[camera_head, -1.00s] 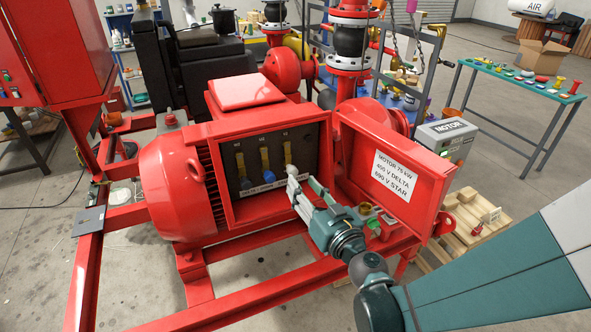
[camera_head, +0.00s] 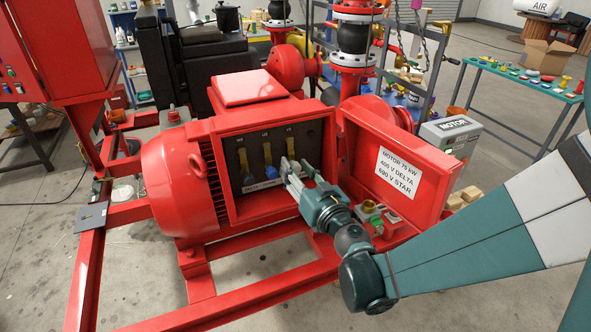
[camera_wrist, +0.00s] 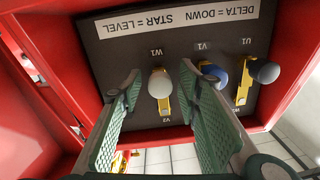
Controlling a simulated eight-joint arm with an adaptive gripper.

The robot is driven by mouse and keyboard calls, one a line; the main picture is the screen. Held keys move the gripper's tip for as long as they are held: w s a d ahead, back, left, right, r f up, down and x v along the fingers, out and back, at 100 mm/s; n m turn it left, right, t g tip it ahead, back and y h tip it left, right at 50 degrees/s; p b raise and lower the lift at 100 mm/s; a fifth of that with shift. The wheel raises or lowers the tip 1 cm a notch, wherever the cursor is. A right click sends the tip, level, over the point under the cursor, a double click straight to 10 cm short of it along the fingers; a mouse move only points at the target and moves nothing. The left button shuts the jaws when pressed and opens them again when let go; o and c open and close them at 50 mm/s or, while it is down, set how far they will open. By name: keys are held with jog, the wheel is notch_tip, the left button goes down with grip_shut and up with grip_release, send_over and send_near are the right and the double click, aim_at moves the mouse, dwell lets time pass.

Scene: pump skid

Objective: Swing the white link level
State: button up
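The white link has a white round knob (camera_wrist: 159,84) on a yellow bar, in the wrist view. It hangs down in line with the other two links, one with a blue knob (camera_wrist: 213,75) and one with a dark grey knob (camera_wrist: 263,71). In the head view its yellow bar (camera_head: 290,146) shows, but my gripper hides the knob. My gripper (camera_head: 295,172) reaches into the red terminal box (camera_head: 225,178). Its two green-padded fingers stand apart on either side of the white knob, with gaps visible. One finger is close to the blue knob.
The dark terminal board (camera_wrist: 120,55) carries a label reading "DELTA = DOWN, STAR = LEVEL", upside down in the wrist view. The open red cover (camera_head: 398,172) stands just right of my gripper. The box's red walls surround the links closely.

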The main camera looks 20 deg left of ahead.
jog(key=shift+w+a, duration=0.2)
jog(key=shift+a, duration=0.05)
grip_shut()
